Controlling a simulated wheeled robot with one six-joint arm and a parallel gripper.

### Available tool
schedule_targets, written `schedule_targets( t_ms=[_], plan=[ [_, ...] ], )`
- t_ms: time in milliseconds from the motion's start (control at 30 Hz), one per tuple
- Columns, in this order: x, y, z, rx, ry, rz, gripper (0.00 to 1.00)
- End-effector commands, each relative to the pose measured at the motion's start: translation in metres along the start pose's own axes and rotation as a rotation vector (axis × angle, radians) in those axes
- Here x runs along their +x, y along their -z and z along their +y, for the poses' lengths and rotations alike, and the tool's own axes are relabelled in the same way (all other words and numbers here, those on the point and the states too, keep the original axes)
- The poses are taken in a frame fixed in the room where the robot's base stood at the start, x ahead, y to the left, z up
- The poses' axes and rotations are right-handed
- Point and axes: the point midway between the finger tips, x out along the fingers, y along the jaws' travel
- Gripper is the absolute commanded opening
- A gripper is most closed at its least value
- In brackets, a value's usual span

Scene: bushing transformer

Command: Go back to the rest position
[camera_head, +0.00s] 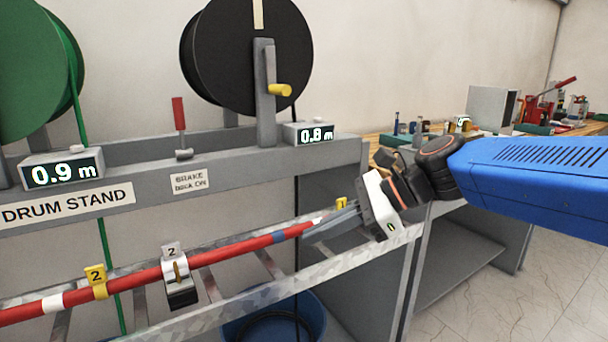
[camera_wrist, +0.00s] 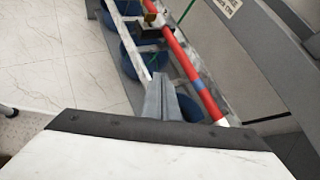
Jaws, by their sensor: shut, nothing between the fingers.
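My gripper (camera_head: 308,236) is at the right end of the cable ladder in the head view, with the blue arm reaching in from the right. Its grey fingers are together, with nothing between them; they also show in the wrist view (camera_wrist: 160,88). The red cable (camera_head: 217,260) lies along the ladder and has white and blue bands. Its right end appears close to the fingertips in the head view; I cannot tell whether they touch. In the wrist view the red cable (camera_wrist: 186,62) runs beside the fingers, apart from them.
The drum stand (camera_head: 235,160) carries a black drum (camera_head: 225,50) and a green drum (camera_head: 35,70). A clamp marked 2 (camera_head: 178,280) sits on the cable. A blue bucket (camera_head: 270,318) stands below the ladder. A workbench with tools (camera_head: 375,140) stands at the right. The floor at lower right is clear.

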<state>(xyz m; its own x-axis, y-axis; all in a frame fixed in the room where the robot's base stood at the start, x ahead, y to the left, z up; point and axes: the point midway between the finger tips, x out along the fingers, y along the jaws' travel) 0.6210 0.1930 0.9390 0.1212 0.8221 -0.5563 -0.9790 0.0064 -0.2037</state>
Motion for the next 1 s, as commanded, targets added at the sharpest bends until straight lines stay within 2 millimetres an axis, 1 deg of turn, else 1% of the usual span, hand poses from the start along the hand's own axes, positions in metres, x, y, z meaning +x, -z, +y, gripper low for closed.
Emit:
schedule_targets(
  t_ms=[33,67,100,167,200,267,300,367,400,500,600,700,800,1000],
  plan=[
    [-0.007,0.021,0.015,-0.108,0.008,0.069,0.0],
    [-0.011,0.034,0.023,-0.18,0.009,0.112,0.0],
    [-0.017,0.051,0.033,-0.271,0.004,0.17,0.0],
    [-0.026,0.077,0.049,-0.411,-0.011,0.256,0.0],
    [-0.033,0.094,0.058,-0.503,-0.027,0.313,0.0],
    [-0.043,0.119,0.073,-0.64,-0.058,0.398,0.0],
    [-0.051,0.136,0.082,-0.731,-0.087,0.454,0.0],
    [-0.062,0.16,0.096,-0.865,-0.136,0.538,0.0],
    [-0.07,0.176,0.105,-0.954,-0.178,0.59,0.0],
    [-0.091,0.211,0.126,-1.158,-0.292,0.712,0.0],
    [-0.109,0.239,0.143,-1.325,-0.413,0.805,0.0],
    [-0.122,0.257,0.154,-1.443,-0.516,0.865,0.0],
    [-0.13,0.268,0.16,-1.511,-0.583,0.899,0.0],
    [-0.133,0.271,0.163,-1.536,-0.609,0.909,0.0]
  ],
)
